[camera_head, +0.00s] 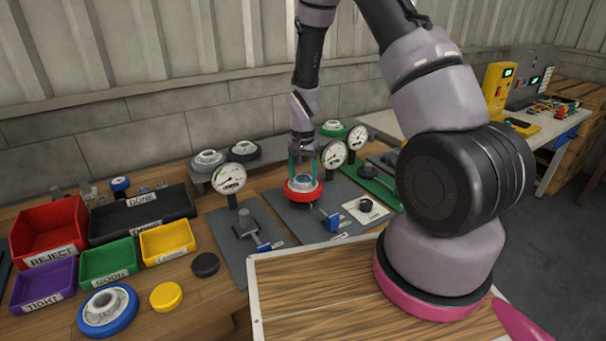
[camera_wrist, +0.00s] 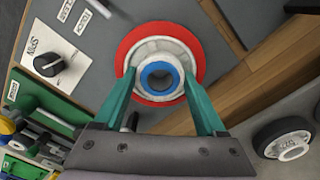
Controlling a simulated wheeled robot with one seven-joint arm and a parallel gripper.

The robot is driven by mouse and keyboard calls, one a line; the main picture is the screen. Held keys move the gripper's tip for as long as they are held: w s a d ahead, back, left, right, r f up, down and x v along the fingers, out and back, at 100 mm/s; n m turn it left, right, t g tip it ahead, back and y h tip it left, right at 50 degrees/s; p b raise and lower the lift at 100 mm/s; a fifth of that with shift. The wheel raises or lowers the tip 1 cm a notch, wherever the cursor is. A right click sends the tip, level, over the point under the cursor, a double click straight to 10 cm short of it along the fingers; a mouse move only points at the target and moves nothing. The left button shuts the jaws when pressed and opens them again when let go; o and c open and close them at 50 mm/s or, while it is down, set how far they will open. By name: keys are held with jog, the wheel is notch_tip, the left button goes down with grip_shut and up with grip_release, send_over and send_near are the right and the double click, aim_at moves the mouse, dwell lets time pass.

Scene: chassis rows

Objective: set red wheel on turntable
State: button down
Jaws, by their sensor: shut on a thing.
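The red wheel (camera_head: 302,195) is over the middle grey plate (camera_head: 336,192), below a dial gauge (camera_head: 334,155). In the wrist view the red wheel (camera_wrist: 160,47) shows a red rim, a pale hub and a blue ring in its centre. My gripper (camera_head: 303,174) points down with its green fingers shut on the hub; in the wrist view my gripper (camera_wrist: 159,84) has one finger on each side of it. The wheel looks about level. It hides what lies under it, so I cannot make out the turntable or tell whether the wheel touches it.
A blue-handled clamp (camera_head: 330,220) and a SPIN knob card (camera_head: 365,208) sit close in front. A second grey plate (camera_head: 236,240) with its gauge (camera_head: 230,179) stands to the left. Grey wheels (camera_head: 208,160) are behind. A blue wheel (camera_head: 107,309) and labelled bins are at left.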

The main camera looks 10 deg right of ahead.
jog(key=shift+f, duration=0.9)
grip_release()
notch_tip(320, 180, up, 11)
dwell(0.4)
